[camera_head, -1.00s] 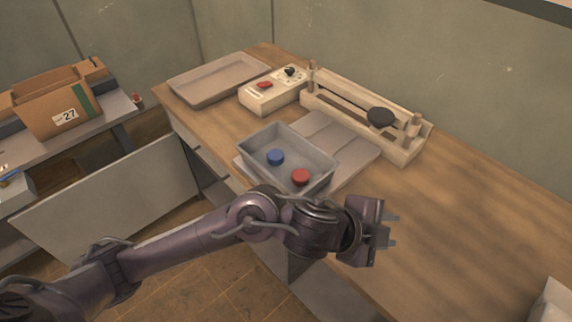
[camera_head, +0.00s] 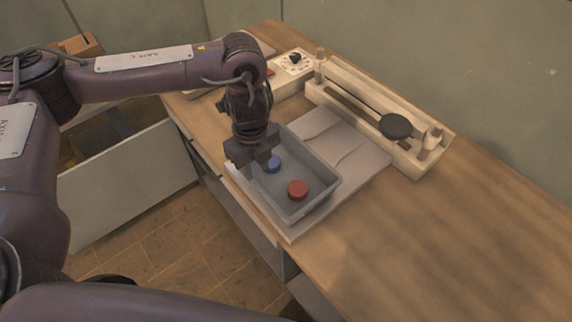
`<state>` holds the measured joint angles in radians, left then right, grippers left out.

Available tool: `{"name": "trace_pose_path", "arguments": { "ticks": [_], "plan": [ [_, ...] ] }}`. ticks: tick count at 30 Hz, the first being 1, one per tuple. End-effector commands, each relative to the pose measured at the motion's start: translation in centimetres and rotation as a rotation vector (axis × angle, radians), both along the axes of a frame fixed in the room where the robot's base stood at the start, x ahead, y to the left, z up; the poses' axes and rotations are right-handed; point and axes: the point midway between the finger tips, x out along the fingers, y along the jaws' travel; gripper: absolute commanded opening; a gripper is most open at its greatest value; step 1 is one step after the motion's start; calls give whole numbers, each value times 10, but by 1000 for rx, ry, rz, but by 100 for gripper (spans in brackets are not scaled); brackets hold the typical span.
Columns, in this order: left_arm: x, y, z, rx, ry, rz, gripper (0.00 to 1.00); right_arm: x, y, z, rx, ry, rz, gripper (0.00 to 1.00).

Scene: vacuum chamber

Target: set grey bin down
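The grey bin (camera_head: 318,196) is an open rectangular box. It appears to rest on the left part of the light grey mat (camera_head: 362,165) on the wooden bench. A blue round piece (camera_head: 273,164) and a red round piece (camera_head: 298,189) lie inside it. My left gripper (camera_head: 253,166) points down at the bin's left rim near its far corner, and its fingers seem to straddle that wall. The gripper body hides this part of the rim, so I cannot tell whether the fingers are closed on it. My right gripper is not in view.
A wooden frame with a dark round knob (camera_head: 396,127) stands behind the mat. A cream dial box (camera_head: 293,72) is at the back, partly behind my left arm. The bench top (camera_head: 450,235) is clear at the right and front.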

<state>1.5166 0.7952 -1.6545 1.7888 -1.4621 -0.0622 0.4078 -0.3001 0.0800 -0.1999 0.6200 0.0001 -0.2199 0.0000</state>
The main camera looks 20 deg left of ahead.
Motion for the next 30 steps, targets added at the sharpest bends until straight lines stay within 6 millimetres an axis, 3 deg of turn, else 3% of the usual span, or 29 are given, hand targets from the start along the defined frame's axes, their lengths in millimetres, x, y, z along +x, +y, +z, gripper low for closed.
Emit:
{"name": "trace_pose_path", "arguments": {
  "ticks": [15, 24, 30],
  "plan": [
    [2, 1, -58, -2, 1, -2, 32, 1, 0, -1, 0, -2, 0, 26],
    [3, 2, -65, 0, -2, -2, 32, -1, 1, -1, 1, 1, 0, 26],
    [3, 2, -64, -2, -2, -2, 8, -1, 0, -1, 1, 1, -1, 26]
  ]
}}
